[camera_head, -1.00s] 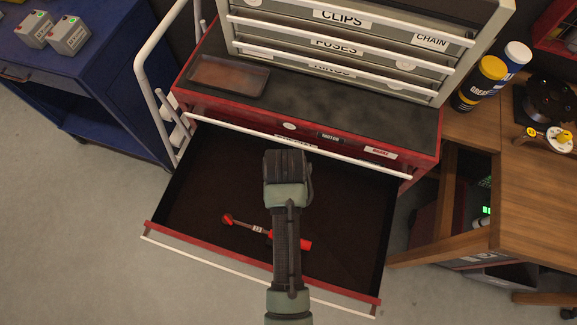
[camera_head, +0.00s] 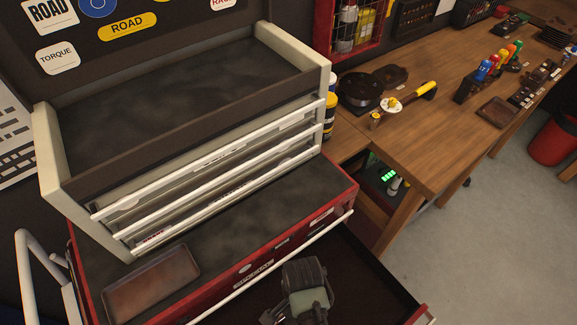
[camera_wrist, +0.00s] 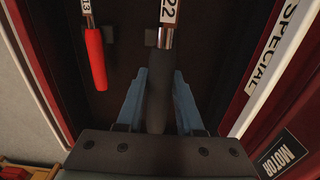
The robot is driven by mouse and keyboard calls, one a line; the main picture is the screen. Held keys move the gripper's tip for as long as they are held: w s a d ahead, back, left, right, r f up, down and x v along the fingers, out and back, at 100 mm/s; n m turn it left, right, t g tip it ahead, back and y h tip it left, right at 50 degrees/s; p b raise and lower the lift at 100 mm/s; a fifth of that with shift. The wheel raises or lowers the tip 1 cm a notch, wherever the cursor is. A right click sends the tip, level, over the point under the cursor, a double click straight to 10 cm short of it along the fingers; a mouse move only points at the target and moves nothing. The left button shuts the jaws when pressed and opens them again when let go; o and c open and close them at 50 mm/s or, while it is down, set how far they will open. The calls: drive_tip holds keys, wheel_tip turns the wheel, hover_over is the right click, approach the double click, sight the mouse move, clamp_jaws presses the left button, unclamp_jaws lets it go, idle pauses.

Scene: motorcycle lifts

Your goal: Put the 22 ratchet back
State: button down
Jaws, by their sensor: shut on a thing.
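The 22 ratchet (camera_wrist: 158,95) shows in the wrist view, with a dark handle and a white tag reading 22. In the head view, part of my wrist shows over the open drawer (camera_head: 362,270), and the ratchet is hidden. I cannot tell whether the ratchet touches the drawer floor.
The red chest (camera_head: 340,197) carries a grey drawer cabinet (camera_head: 180,135) and a shallow brown tray (camera_head: 150,285). A wooden bench (camera_head: 430,130) to the right holds a black disc, a yellow-handled tool, a screwdriver rack (camera_head: 485,75) and another brown tray (camera_head: 496,112). Open floor lies right.

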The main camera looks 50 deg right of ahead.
drive_tip(key=shift+s+f+b, duration=0.1)
drive_tip(key=shift+f+b, duration=0.8)
wheel_tip(320, 180, down, 7)
drive_tip(key=b, duration=0.7)
drive_tip(key=shift+r, duration=0.15)
drive_tip(key=shift+r+p, duration=0.1)
drive_tip(key=shift+p, duration=0.2)
drive_tip(key=shift+f+b, duration=0.3)
drive_tip(key=shift+f, duration=0.25)
drive_tip(key=shift+c, duration=2.3)
unclamp_jaws()
wheel_tip(320, 180, up, 13)
drive_tip(key=shift+f+p, duration=0.2)
drive_tip(key=shift+p, duration=0.1)
drive_tip(key=shift+r, duration=0.2)
